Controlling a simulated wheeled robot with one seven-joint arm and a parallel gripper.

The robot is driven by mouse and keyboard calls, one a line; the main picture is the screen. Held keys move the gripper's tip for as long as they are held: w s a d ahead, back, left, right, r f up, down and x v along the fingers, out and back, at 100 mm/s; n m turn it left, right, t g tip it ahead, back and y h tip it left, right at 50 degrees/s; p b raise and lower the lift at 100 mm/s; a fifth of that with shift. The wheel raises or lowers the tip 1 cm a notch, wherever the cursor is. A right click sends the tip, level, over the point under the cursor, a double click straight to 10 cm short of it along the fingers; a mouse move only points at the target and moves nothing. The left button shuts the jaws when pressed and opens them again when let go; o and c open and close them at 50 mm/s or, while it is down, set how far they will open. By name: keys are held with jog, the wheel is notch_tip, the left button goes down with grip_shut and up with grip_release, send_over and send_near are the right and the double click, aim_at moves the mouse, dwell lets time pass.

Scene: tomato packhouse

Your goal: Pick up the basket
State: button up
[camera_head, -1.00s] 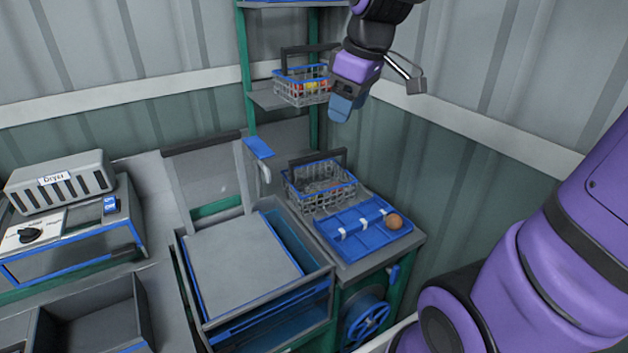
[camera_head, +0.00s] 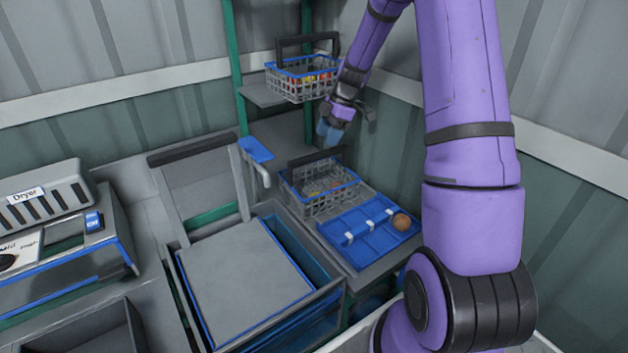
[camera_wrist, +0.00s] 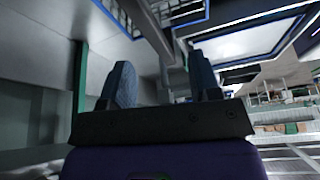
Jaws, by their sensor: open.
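One wire basket (camera_head: 302,84) with a blue rim and an upright dark handle stands on a shelf, with red and yellow items inside. A second similar basket (camera_head: 318,200) stands lower, on the worktop, its dark handle also up and some small items inside. My gripper (camera_head: 330,131) is right of and below the shelf basket and above the rear right of the lower one, apart from both. In the wrist view my gripper (camera_wrist: 164,80) shows two spread fingers with nothing between them. A blue-edged part fills the top of that view; I cannot tell which.
A blue tray (camera_head: 368,233) with a brown round item (camera_head: 401,222) lies in front of the lower basket. A grey-lidded bin (camera_head: 245,285) stands left of it, and a dryer (camera_head: 45,196) at far left. A green shelf post (camera_head: 308,40) and corrugated wall are close to my gripper.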

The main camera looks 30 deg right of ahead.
aim_at(322, 152)
jog(key=shift+w+d+f, duration=0.25)
jog(key=shift+f, duration=0.25)
jog(key=shift+w+d+f, duration=0.2)
jog(key=shift+w+f, duration=0.05)
jog(key=shift+f, duration=0.2)
jog(key=shift+f+n, duration=0.25)
jog(key=shift+n, duration=0.05)
jog(key=x, duration=0.6)
jog(key=shift+a, duration=0.2)
jog(key=shift+a+f, duration=0.15)
jog(key=shift+f, duration=0.25)
jog(key=shift+f, duration=0.25)
jog(key=shift+c, duration=0.2)
